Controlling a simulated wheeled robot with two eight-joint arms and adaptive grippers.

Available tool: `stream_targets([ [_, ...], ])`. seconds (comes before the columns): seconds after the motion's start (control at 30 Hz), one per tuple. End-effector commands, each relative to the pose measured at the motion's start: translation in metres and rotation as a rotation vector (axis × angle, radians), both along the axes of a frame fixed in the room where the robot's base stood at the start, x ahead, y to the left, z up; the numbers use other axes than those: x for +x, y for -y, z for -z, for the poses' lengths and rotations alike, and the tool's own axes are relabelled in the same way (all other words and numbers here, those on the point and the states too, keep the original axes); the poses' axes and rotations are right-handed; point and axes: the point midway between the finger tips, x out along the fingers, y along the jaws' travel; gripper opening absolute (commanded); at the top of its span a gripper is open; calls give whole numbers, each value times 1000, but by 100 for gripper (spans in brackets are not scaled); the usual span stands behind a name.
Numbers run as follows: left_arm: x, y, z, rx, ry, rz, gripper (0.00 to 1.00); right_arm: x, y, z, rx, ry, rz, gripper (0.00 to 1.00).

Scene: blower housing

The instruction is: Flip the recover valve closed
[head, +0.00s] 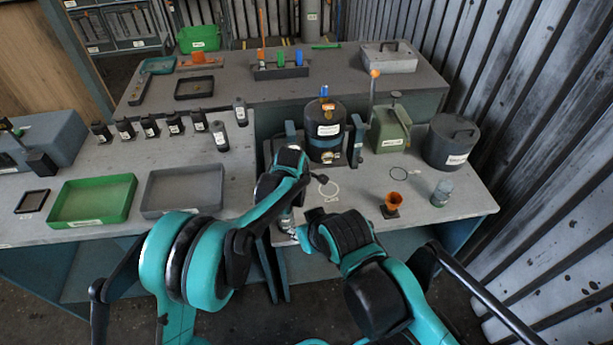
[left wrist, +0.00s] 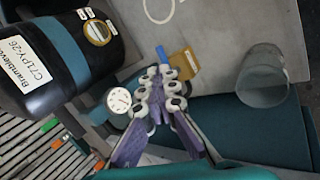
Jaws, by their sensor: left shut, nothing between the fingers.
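The black vessel (head: 325,130) with a teal band stands on the right-hand table, with a blue lever (head: 324,91) and an orange tag on top. In the left wrist view the labelled vessel (left wrist: 62,65) fills the upper left. A small blue handle (left wrist: 162,53), a brass-coloured plate and a white dial gauge (left wrist: 119,99) show near the fingertips. I cannot tell which part is the recover valve. My left gripper (left wrist: 164,82) is shut and empty, its tips close to the blue handle; contact is unclear. In the head view its fingers are hidden. My right gripper's fingers are not clear.
A green canister (head: 390,130), a dark lidded pot (head: 452,143), an orange funnel (head: 394,202) and a glass jar (head: 442,192) stand right of the vessel. Green (head: 92,221) and grey trays lie on the left table.

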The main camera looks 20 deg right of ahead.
Motion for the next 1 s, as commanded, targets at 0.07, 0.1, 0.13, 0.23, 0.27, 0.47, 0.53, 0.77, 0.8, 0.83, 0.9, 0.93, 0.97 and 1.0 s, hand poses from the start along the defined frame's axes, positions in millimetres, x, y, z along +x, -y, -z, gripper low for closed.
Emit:
stream_targets([
  [0.07, -8, -6, -18, 1, 1, -3, 0, 1, 0, -10, 0, 1, 0, 32],
  [0.1, -12, -8, -25, 2, 1, -3, 0, 1, 0, -12, 0, 1, 0, 32],
  [0.13, -15, -9, -29, 1, 1, -2, 0, 1, 0, -14, 0, 1, 0, 32],
  [0.23, -23, -12, -41, 1, 1, -2, 0, 1, 0, -18, 0, 1, 0, 32],
  [0.27, -25, -13, -43, 1, 1, -2, 0, 0, 0, -18, 0, 1, 0, 32],
  [0.47, -31, -16, -52, 0, 0, -3, 0, 0, 0, -21, 0, 0, 0, 32],
  [0.53, -31, -16, -52, 0, 0, -3, 0, 0, 0, -21, 0, 1, 0, 32],
  [0.77, -31, -16, -52, 0, 0, -3, 0, 0, 0, -20, 0, 0, 0, 32],
  [0.8, -31, -16, -52, 0, 0, -3, 0, 0, 0, -20, 0, 0, 0, 32],
  [0.83, -31, -16, -52, 0, 0, -3, 0, 0, 0, -20, 0, 0, 0, 32],
  [0.9, -31, -16, -52, 0, 0, -3, 0, 0, 0, -20, 0, 1, 0, 32],
  [0.93, -31, -16, -52, 0, 0, -3, 0, 0, 0, -20, 0, 1, 0, 32],
  [0.97, -31, -16, -52, 0, 0, -3, 0, 0, 0, -20, 0, 1, 0, 32],
  [1.0, -31, -18, -53, 3, 2, -1, 0, 0, 0, -20, 0, 1, 0, 32],
])
